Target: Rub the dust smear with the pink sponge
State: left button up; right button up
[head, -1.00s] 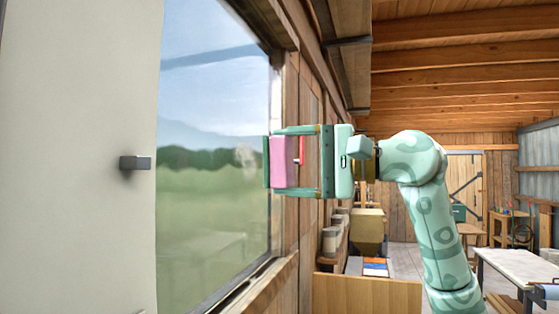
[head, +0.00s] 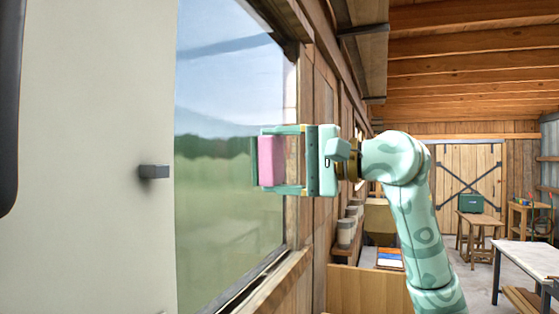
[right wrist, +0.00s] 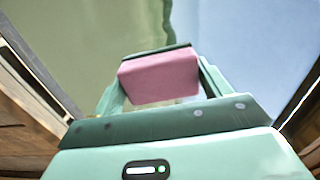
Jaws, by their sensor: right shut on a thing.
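My right gripper (head: 266,160) is shut on the pink sponge (head: 272,161) and holds it in front of the window pane (head: 222,190). The sponge also shows in the right wrist view (right wrist: 160,78), between the two fingers, with the pane behind it. The gripper points left toward the glass in the head view. I cannot tell whether the sponge touches the pane. I cannot make out the dust smear now; the gripper and sponge may hide it. My left gripper is not in view.
A pale door panel with a dark handle (head: 154,172) stands left of the window. The wooden sill (head: 268,285) runs below the pane. Pots (head: 346,232) stand on a shelf farther back. Tables, including a white-topped one (head: 530,257), stand at the right.

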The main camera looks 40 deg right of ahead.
jog(key=shift+w, duration=0.1)
jog(key=shift+w, duration=0.1)
jog(key=shift+w+a+p, duration=0.2)
jog(key=shift+w+p, duration=0.05)
jog(key=shift+p, duration=0.05)
jog(key=shift+w+a, duration=0.2)
jog(key=shift+w, duration=0.15)
jog(key=shift+d, duration=0.1)
